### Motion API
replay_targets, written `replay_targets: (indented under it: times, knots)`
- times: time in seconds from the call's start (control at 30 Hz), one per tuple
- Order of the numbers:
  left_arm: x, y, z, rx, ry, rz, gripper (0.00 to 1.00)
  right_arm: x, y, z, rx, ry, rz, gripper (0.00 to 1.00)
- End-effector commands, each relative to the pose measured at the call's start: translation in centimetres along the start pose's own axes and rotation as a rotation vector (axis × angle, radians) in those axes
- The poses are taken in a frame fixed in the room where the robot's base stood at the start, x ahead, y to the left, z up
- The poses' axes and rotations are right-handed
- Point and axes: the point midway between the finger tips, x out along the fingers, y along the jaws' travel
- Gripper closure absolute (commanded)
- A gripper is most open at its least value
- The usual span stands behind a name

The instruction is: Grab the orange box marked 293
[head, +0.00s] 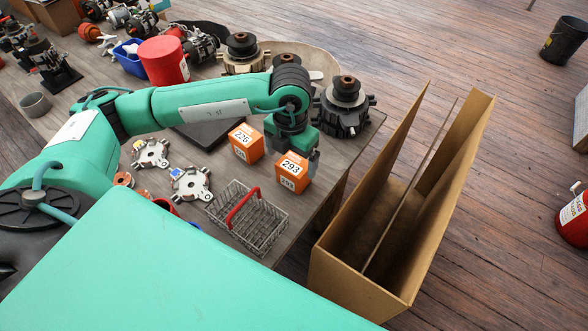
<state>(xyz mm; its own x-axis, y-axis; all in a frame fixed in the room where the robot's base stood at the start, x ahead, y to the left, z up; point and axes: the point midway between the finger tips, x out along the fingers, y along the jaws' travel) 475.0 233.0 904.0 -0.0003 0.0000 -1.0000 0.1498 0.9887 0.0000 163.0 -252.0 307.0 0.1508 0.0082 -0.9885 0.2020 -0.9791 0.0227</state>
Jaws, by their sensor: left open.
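The orange box marked 293 (291,172) stands on the table near its right edge, with white number labels on its top and front. My left gripper (313,160) is open and points down at this box. Its fingers are at the box's upper right side, and one finger shows there. The other finger is hidden, and I cannot tell whether the gripper touches the box. A similar orange box marked 226 (245,142) stands just to the left, behind the gripper's side. My right gripper does not show.
A wire basket with a red handle (242,203) sits in front of the 293 box. Metal alternator housings (190,184) lie to the left. A dark alternator (343,108) stands behind. A tall open cardboard box (362,270) stands on the floor beyond the table's right edge.

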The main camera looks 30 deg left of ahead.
Motion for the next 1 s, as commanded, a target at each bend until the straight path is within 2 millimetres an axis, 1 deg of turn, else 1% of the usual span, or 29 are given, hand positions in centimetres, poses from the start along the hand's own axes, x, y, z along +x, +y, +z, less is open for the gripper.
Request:
replay_targets:
  times: [0.03,0.1,0.27,0.43,0.53,0.63,0.83,0.87,1.0]
  knots:
    - [0.6,0.0,0.0,0.000,0.002,0.000,0.06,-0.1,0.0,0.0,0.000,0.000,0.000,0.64]
    - [1.2,0.0,0.0,0.000,0.002,0.000,0.06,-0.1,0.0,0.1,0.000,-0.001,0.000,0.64]
    - [2.1,0.0,0.3,-0.001,0.001,0.000,0.06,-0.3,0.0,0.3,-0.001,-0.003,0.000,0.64]
    - [4.6,0.1,1.2,-0.001,0.003,0.000,0.06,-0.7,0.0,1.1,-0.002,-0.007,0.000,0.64]
    - [5.9,0.1,1.1,-0.001,0.001,-0.001,0.06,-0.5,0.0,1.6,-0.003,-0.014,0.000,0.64]
    - [6.5,0.1,1.1,0.000,0.001,0.000,0.06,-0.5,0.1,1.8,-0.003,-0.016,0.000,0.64]
    - [6.7,0.1,1.1,0.000,-0.001,-0.001,0.06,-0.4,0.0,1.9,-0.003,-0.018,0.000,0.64]
    - [6.6,0.1,1.1,0.000,-0.001,-0.001,0.08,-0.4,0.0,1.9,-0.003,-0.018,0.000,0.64]
    - [6.6,0.1,1.1,0.000,-0.001,-0.001,0.36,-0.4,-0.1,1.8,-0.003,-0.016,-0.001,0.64]
